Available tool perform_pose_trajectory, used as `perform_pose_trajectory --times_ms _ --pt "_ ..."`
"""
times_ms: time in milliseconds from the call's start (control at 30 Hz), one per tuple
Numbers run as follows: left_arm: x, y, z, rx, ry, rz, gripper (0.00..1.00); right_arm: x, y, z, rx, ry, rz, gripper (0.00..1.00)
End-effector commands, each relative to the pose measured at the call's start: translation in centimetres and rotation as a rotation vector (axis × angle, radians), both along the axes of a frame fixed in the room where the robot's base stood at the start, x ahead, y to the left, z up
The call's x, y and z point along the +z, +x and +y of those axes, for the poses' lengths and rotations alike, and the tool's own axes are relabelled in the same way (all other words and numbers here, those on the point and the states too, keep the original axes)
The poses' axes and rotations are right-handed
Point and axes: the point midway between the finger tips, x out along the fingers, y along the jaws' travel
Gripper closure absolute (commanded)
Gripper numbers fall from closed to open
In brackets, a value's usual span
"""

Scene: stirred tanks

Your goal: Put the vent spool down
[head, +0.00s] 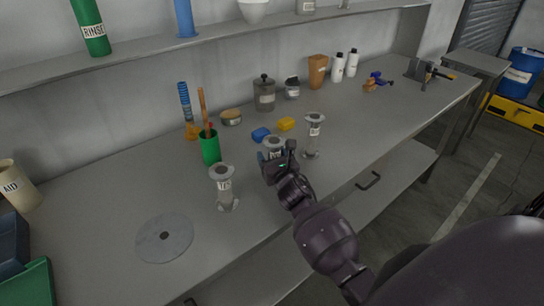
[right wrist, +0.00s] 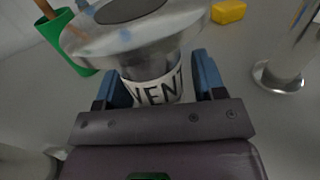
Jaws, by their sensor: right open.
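The vent spool (right wrist: 155,92), a grey flanged piece with a white label reading VENT, is close up in the right wrist view. Its upper flange (head: 273,143) shows in the head view at the middle of the bench, but its foot is hidden behind my right gripper (head: 277,159). My right gripper, also in the right wrist view (right wrist: 160,80), is open, with one blue finger on each side of the labelled neck below the flange. Whether the spool's foot touches the bench is hidden. My left gripper is not in view.
Similar spools stand on the bench (head: 120,190), one to the left (head: 223,188) and one to the right (head: 313,136). A green cup (head: 209,147), a blue block (head: 261,135) and a yellow block (head: 286,124) are nearby. A flat grey disc (head: 165,252) lies front left.

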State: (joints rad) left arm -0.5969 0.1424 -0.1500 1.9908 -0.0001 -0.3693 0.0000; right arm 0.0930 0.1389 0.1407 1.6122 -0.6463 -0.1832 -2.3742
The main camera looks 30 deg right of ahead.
Motion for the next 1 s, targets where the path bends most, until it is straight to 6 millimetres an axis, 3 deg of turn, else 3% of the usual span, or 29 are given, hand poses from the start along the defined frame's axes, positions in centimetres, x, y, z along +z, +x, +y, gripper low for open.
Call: perform_pose_trajectory --times_ms 600,1000 --pt "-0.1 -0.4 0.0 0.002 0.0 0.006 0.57 -0.2 -9.8 2.3 -0.001 -0.001 0.003 0.36" --pt "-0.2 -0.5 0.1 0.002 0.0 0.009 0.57 -0.1 -11.4 2.7 0.0 -0.001 0.002 0.36"
